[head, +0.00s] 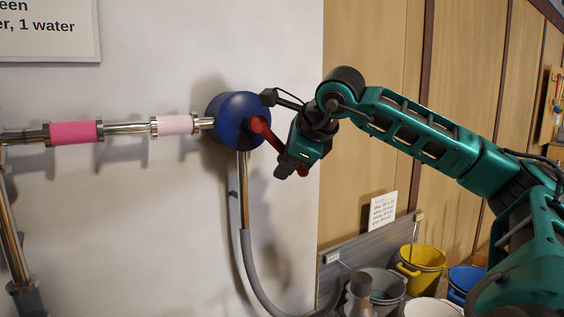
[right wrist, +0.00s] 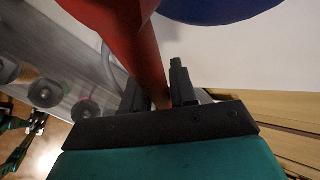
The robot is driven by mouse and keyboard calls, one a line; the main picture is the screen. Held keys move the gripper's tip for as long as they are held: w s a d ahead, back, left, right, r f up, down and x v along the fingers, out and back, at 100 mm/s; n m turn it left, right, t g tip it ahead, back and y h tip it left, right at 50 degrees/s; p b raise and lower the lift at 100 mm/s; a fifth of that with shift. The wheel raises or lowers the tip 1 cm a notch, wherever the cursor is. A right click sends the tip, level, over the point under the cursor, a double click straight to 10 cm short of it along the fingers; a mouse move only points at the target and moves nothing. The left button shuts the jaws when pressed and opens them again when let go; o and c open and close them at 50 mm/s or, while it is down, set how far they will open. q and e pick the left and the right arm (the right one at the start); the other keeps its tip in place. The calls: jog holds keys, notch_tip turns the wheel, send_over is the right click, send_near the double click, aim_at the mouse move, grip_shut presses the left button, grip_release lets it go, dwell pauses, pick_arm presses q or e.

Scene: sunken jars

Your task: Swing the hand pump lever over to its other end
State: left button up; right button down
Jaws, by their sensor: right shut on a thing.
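The hand pump (head: 233,117) is a blue round body on the white wall, joined to a metal pipe on its left. Its red lever (head: 265,130) points down and to the right from the hub. My right gripper (head: 297,168) is at the lever's lower end. In the right wrist view the red lever (right wrist: 146,62) runs down between the two dark fingers of my right gripper (right wrist: 160,88), which is shut on it. The blue pump body (right wrist: 220,10) shows at the top there. The lever's tip is mostly hidden by the gripper. My left gripper is not seen.
A metal pipe with a pink band (head: 75,132) and a pale pink band (head: 172,124) runs left. A grey hose (head: 252,268) hangs below the pump. Yellow (head: 422,262), blue (head: 466,280) and grey (head: 384,288) buckets stand lower right, near a grey board (head: 345,262).

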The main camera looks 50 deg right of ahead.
jog(key=shift+d, duration=0.1)
jog(key=c, duration=1)
grip_release()
jog(key=shift+r, duration=0.1)
jog(key=v, duration=1.3)
jog(key=shift+b, duration=0.3)
